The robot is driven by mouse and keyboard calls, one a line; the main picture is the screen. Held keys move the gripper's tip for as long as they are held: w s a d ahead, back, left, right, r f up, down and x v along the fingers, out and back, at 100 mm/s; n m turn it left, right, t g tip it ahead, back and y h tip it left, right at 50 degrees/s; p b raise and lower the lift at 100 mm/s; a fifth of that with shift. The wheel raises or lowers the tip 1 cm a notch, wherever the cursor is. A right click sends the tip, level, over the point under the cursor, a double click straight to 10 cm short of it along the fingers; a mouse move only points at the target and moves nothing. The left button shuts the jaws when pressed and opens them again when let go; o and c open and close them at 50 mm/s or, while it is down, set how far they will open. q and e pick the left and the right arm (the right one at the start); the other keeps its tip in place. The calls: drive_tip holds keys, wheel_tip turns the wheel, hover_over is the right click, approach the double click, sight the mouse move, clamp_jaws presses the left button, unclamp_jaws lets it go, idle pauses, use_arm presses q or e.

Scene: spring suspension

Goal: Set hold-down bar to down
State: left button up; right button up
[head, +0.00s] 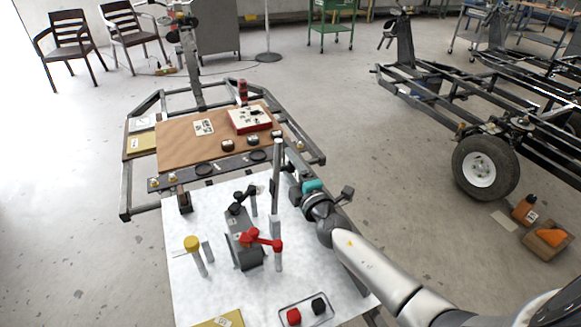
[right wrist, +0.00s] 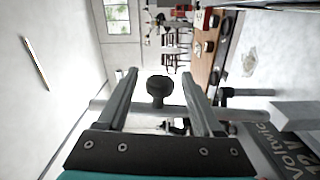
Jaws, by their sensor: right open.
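The hold-down bar (head: 275,185) is a grey bar standing upright beside the grey battery (head: 240,222) on the white tabletop. In the right wrist view the bar (right wrist: 142,105) runs across the picture, with a round black knob (right wrist: 158,88) on it. My right gripper (head: 291,172) is at the bar's right side in the head view. In the right wrist view its two fingers (right wrist: 158,92) are apart, with the knob in the gap between them. I cannot tell whether a finger touches it. The battery also shows in the right wrist view (right wrist: 283,150). My left gripper is not in view.
Red (head: 261,240) and black (head: 240,202) clamps sit at the battery. A yellow-topped post (head: 192,244) stands left of it. A tray (head: 307,311) with red and black caps lies at the front. A wooden board (head: 180,146) is behind.

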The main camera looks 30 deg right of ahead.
clamp_jaws()
idle(0.6)
idle(0.9)
